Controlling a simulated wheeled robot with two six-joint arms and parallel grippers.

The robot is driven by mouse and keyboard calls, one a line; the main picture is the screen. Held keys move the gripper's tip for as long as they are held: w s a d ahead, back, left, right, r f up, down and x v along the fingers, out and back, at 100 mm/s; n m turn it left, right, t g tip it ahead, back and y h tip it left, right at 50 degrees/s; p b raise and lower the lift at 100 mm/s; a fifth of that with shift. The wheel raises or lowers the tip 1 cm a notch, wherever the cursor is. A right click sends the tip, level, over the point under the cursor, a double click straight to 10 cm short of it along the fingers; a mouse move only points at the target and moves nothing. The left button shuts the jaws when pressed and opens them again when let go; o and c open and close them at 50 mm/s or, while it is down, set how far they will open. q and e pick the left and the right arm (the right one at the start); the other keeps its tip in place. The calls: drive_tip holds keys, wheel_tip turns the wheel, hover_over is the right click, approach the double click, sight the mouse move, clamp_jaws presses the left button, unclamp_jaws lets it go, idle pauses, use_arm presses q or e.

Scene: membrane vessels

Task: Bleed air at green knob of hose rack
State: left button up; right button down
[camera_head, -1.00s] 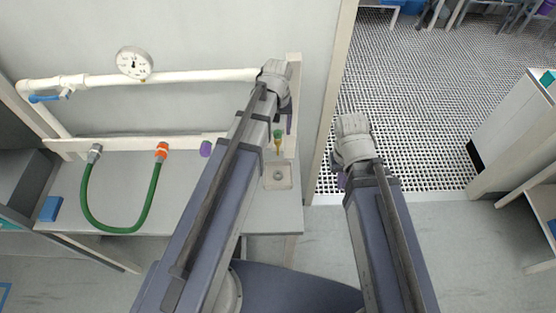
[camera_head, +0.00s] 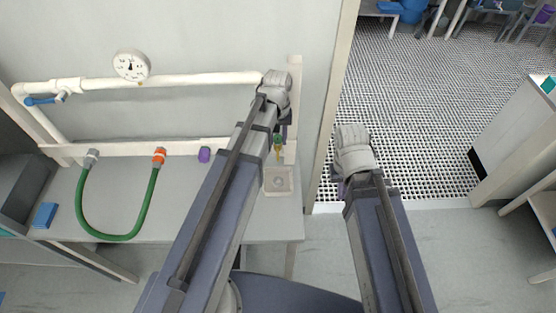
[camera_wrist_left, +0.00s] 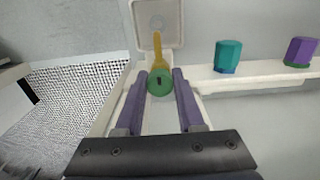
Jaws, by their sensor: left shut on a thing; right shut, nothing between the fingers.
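The green knob (camera_head: 278,139) sits on a small brass bleed fitting at the right end of the white hose rack, above a small square tray (camera_head: 269,190). My left gripper (camera_head: 283,133) is at the knob, with part of its fingers hidden by my arm in the head view. In the left wrist view, the purple fingers (camera_wrist_left: 160,84) are shut on the green knob (camera_wrist_left: 159,79), one on each side. The brass spout (camera_wrist_left: 157,48) points to the tray (camera_wrist_left: 145,28). My right gripper (camera_head: 341,188) is shut and empty, well right of the rack.
The rack carries a pressure gauge (camera_head: 131,65), a blue-handled valve (camera_head: 42,100), a green hose (camera_head: 118,237) with an orange coupling, and a purple cap (camera_head: 204,154). A teal cap (camera_wrist_left: 228,56) is beside the knob. A doorway opens at right.

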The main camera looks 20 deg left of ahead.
use_arm(q)
clamp_jaws()
drive_tip(key=n, duration=0.5)
drive_tip(key=shift+n, duration=0.3)
drive_tip(key=n, duration=0.6)
idle(0.5)
